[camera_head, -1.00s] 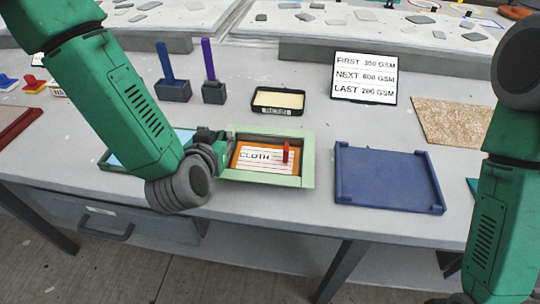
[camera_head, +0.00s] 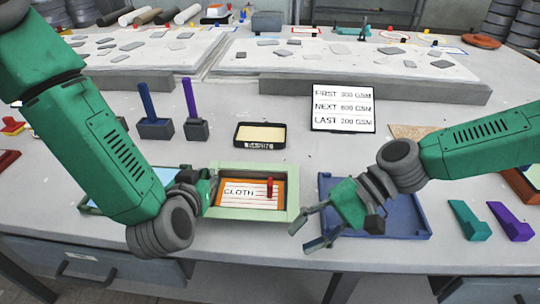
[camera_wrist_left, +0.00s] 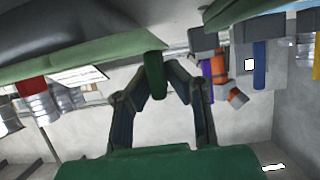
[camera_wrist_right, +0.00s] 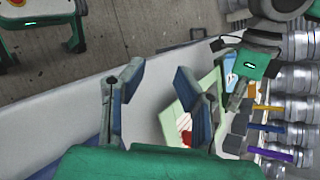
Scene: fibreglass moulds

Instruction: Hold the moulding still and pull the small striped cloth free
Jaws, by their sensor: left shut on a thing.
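The moulding (camera_head: 252,213) is a pale green square frame with an orange inside, lying on the grey table. The small striped cloth (camera_head: 245,201), white with red lines and marked CLOTH, lies inside it. A red upright tab (camera_head: 270,188) stands at the cloth's right side. My left gripper (camera_head: 208,190) is shut on the moulding's left rim; the left wrist view shows the fingers (camera_wrist_left: 157,75) closed around a green edge. My right gripper (camera_head: 301,238) is open and empty, just right of the moulding's front right corner. The right wrist view shows its spread fingers (camera_wrist_right: 163,95), with the moulding (camera_wrist_right: 208,88) beyond.
A blue tray (camera_head: 405,225) lies partly under my right gripper. A black-rimmed tray of cream material (camera_head: 260,134) and a sign (camera_head: 343,108) stand behind. Teal (camera_head: 467,220) and purple (camera_head: 511,222) wedges lie at right. Blue (camera_head: 154,128) and purple (camera_head: 195,128) handled tools stand behind left.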

